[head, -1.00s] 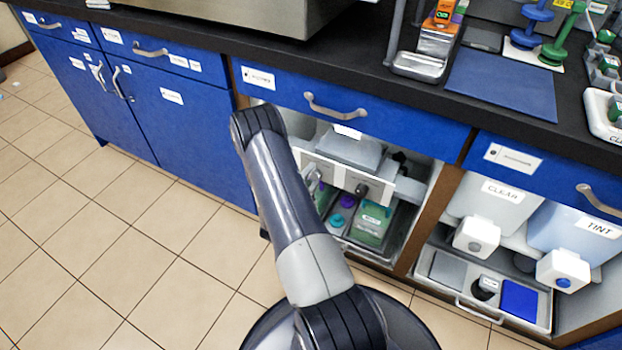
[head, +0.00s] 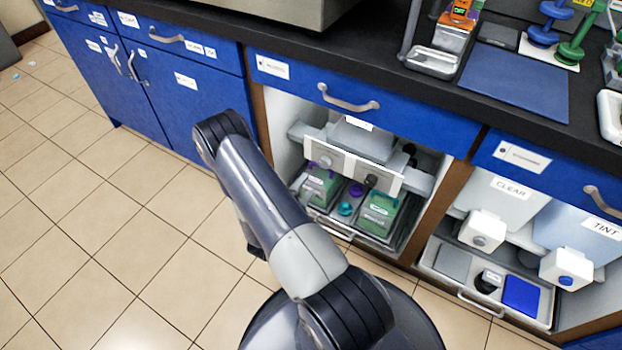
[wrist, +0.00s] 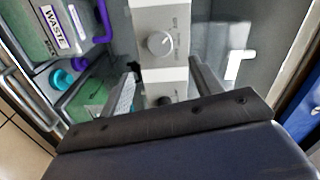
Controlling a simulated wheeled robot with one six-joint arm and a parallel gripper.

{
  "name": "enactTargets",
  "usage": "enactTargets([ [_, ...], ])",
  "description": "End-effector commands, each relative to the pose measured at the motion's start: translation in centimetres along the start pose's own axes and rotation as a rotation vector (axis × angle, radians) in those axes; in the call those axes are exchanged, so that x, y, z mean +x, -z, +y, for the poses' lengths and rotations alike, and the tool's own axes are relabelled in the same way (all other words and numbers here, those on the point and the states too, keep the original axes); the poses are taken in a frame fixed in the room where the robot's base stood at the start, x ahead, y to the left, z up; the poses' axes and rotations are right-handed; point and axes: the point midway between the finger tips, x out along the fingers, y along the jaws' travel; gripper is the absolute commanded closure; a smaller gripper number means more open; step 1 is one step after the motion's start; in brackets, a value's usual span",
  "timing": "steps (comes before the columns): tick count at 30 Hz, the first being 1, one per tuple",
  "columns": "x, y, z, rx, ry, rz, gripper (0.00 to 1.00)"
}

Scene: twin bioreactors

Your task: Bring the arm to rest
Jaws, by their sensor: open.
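My gripper (wrist: 165,84) shows in the wrist view with its two fingers apart and nothing between them. It faces the open cabinet bay, in front of a pale panel with a round knob (wrist: 160,43). I cannot tell the exact gap to the panel. In the head view my arm (head: 265,205) reaches up and left from the base, then bends down at the elbow. The gripper itself is hidden there behind the arm.
The bay holds the knobbed panel (head: 352,166) above a tray with green containers (head: 380,213). A container labelled WASTE (wrist: 50,28) shows in the wrist view. CLEAR (head: 495,200) and TINT (head: 575,230) tanks stand right. The tiled floor (head: 120,230) at left is free.

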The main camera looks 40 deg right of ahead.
Motion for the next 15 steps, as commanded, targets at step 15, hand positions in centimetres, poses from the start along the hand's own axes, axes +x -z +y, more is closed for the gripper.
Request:
enactTargets([
  [15, -0.73, 0.06, 0.04, -0.001, 0.000, 0.001, 0.39],
])
